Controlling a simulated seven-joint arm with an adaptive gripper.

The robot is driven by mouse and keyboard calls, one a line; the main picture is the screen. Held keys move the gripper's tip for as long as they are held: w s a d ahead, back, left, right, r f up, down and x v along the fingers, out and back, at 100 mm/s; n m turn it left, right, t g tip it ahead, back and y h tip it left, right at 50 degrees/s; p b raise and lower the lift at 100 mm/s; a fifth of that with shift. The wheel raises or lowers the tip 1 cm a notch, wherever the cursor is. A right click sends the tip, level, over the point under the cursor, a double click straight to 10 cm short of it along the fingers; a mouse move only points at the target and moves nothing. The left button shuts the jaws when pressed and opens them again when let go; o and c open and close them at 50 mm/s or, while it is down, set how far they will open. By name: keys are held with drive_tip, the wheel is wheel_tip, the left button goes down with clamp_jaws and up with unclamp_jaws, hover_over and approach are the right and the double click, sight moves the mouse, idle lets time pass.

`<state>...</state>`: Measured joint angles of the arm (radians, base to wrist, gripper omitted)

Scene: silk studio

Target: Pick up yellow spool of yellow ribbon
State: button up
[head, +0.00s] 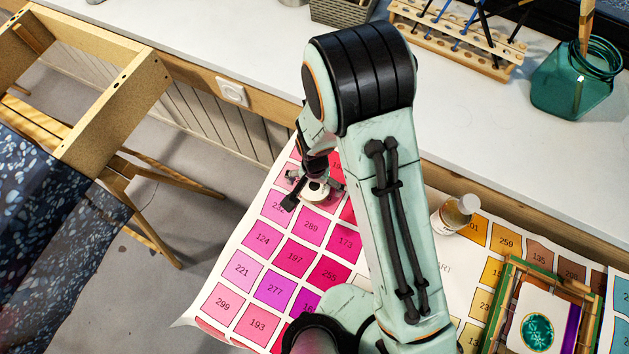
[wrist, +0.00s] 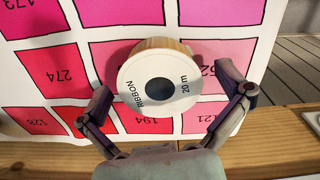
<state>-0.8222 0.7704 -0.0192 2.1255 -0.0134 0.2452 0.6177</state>
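The ribbon spool (wrist: 186,90) lies with its white round face towards the wrist camera. The face reads "RIBBON 20 m" around a dark centre hole, and a tan-yellow rim shows behind it. In the head view the spool (head: 313,192) is a small pale disc on the pink part of the colour chart, partly hidden by my gripper. My gripper (wrist: 172,88) is open, with one finger on each side of the spool and a visible gap on both sides. In the head view my gripper (head: 316,180) is just over the spool.
The numbered colour chart (head: 262,243) covers the worktop here. A small bottle (head: 455,214) and a wooden frame holding a card (head: 507,283) stand to the right. A teal jar (head: 575,82) and a brush rack (head: 463,36) are at the back. A wooden edge (wrist: 285,128) shows in the wrist view.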

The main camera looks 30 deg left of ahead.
drive_tip(key=c, duration=1.1)
drive_tip(key=shift+c, duration=0.2)
